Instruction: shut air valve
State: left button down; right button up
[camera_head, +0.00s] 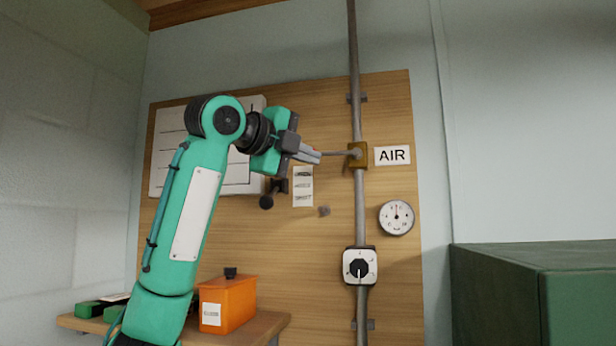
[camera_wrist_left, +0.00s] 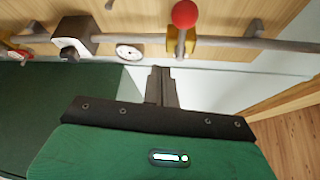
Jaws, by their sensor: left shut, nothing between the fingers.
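The air valve has a brass body (camera_head: 357,155) on the vertical pipe, left of the AIR label (camera_head: 392,155). Its thin grey lever (camera_head: 336,153) points left, across the pipe. In the left wrist view the valve body (camera_wrist_left: 181,45) is yellow and the lever carries a red ball knob (camera_wrist_left: 185,14). That knob is hidden behind my gripper in the head view. My left gripper (camera_head: 316,157) is shut and empty, its tips near the lever's left end; I cannot tell whether they touch. Its fingers show in the wrist view (camera_wrist_left: 161,73), below the valve. My right gripper is out of view.
Below the valve are a round gauge (camera_head: 396,217) and a rotary switch (camera_head: 359,265) on the pipe (camera_head: 361,215). An orange box (camera_head: 228,302) stands on a low shelf. A large green cabinet (camera_head: 535,285) stands at right.

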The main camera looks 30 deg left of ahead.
pick_arm(q)
jog(key=s, duration=0.1)
jog(key=s+r, duration=0.1)
jog(key=s, duration=0.1)
jog(key=shift+s+a+r+b, duration=0.15)
jog(key=shift+s+r+b, duration=0.25)
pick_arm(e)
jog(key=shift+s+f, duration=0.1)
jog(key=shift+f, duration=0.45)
